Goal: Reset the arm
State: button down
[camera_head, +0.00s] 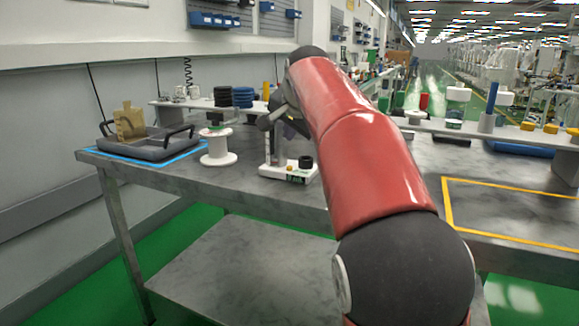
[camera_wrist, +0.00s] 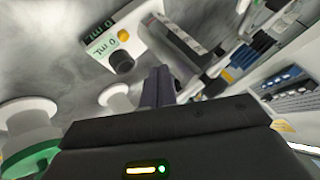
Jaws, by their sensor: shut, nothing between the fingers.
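My red and black arm reaches over the grey workbench (camera_head: 255,185) in the head view. My gripper (camera_wrist: 157,84) shows in the wrist view with its dark fingers together and nothing between them. In the head view the gripper is mostly hidden behind the arm, near a white device. That white device (camera_head: 289,172) stands on the bench and has a black knob. In the wrist view the white device (camera_wrist: 128,28) shows a green display reading 0 mL. The fingers appear apart from it.
A white spool (camera_head: 218,158) stands left of the device. A grey tray (camera_head: 150,150) holding a tan object sits at the bench's left end, within blue tape. A raised shelf (camera_head: 185,103) carries black discs (camera_head: 243,96). A yellow-taped area (camera_head: 510,212) at right is clear.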

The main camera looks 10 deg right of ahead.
jog(key=shift+n+g+y, duration=0.3)
jog(key=shift+n+g, duration=0.2)
jog(key=shift+n, duration=0.3)
jog(key=s+f, duration=0.1)
jog(key=s, duration=0.2)
jog(key=s+d+f, duration=0.1)
jog(key=s, duration=0.2)
jog(key=s+d+f, duration=0.1)
jog(key=s, duration=0.2)
jog(key=shift+d+f, duration=0.1)
jog(key=shift+f, duration=0.05)
jog(key=s+a+f+n+g, duration=0.1)
jog(key=s+f+n, duration=0.2)
jog(key=s+f, duration=0.7)
jog(key=s+a+f+n+g, duration=0.1)
jog(key=s+f+n, duration=0.3)
jog(key=s+f, duration=0.7)
jog(key=s, duration=0.6)
jog(key=shift+s+g, duration=0.3)
